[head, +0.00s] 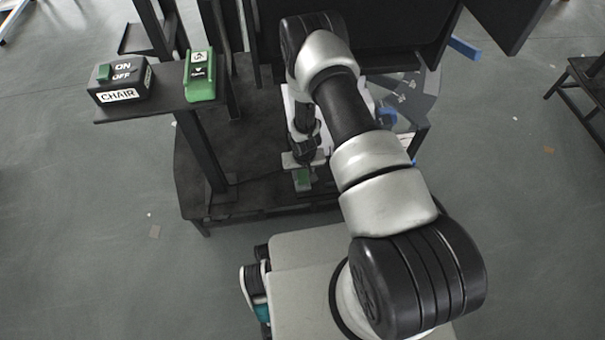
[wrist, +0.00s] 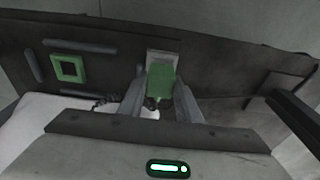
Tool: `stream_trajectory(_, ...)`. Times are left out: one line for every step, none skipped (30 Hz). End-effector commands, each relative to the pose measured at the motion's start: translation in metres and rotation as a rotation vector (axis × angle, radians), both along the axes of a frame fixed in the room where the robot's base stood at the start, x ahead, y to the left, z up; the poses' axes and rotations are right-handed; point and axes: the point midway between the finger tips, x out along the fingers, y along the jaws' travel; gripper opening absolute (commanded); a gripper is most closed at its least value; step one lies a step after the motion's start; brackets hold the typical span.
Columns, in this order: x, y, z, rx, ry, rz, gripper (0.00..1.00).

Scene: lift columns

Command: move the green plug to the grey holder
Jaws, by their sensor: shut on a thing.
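The green plug (wrist: 161,80) is between the two fingers of my gripper (wrist: 160,90) in the wrist view. My gripper is shut on it. A pale grey square holder (wrist: 163,56) shows directly behind the plug, and the plug covers its lower part. I cannot tell whether the plug touches it or sits in it. A green square frame (wrist: 69,68) is on the same dark panel to the left. In the head view the green plug (head: 304,180) shows just below my gripper (head: 302,163), low over the dark platform; the grey holder is hard to make out there.
A dark platform (head: 255,180) lies under my gripper, with a dark post (head: 208,150) to its left. A shelf there carries a black ON/OFF box labelled CHAIR (head: 120,80) and a green control box (head: 200,78). Dark bars (wrist: 295,115) stand at right in the wrist view.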

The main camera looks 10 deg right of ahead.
Motion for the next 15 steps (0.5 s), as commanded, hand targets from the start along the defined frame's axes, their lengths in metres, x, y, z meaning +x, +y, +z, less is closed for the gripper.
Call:
stream_trajectory(0.0001, 0.0, 0.0001, 0.0, 0.0, 0.0, 0.11)
stream_trajectory(0.0001, 0.0, 0.0, 0.0, 0.0, 0.0, 0.11)
stream_trajectory(0.0001, 0.0, 0.0, 0.0, 0.0, 0.0, 0.11)
stream_trajectory(0.0, 0.0, -0.0002, 0.0, 0.0, 0.0, 0.11)
stream_trajectory(0.0001, 0.0, -0.0004, 0.0, 0.0, 0.0, 0.11)
stream_trajectory(0.0001, 0.0, -0.0007, 0.0, 0.0, 0.0, 0.11)
stream_trajectory(0.0, 0.0, -0.001, 0.0, 0.0, 0.0, 0.11)
stream_trajectory(0.0001, 0.0, -0.0014, 0.0, 0.0, 0.0, 0.11)
stream_trajectory(0.0002, 0.0, -0.0019, 0.0, 0.0, 0.0, 0.11)
stream_trajectory(0.0003, 0.0, -0.0023, 0.0, 0.0, 0.0, 0.11)
stream_trajectory(0.0004, 0.0, -0.0028, 0.0, 0.0, 0.0, 0.11)
stream_trajectory(0.0005, 0.0001, -0.0034, 0.0, -0.001, 0.0, 0.11)
stream_trajectory(0.0006, 0.0001, -0.0038, 0.0, -0.001, 0.0, 0.11)
stream_trajectory(0.0005, 0.0001, -0.0043, 0.0, -0.001, 0.0, 0.11)
stream_trajectory(0.0006, 0.0001, -0.0048, 0.0, -0.001, 0.0, 0.11)
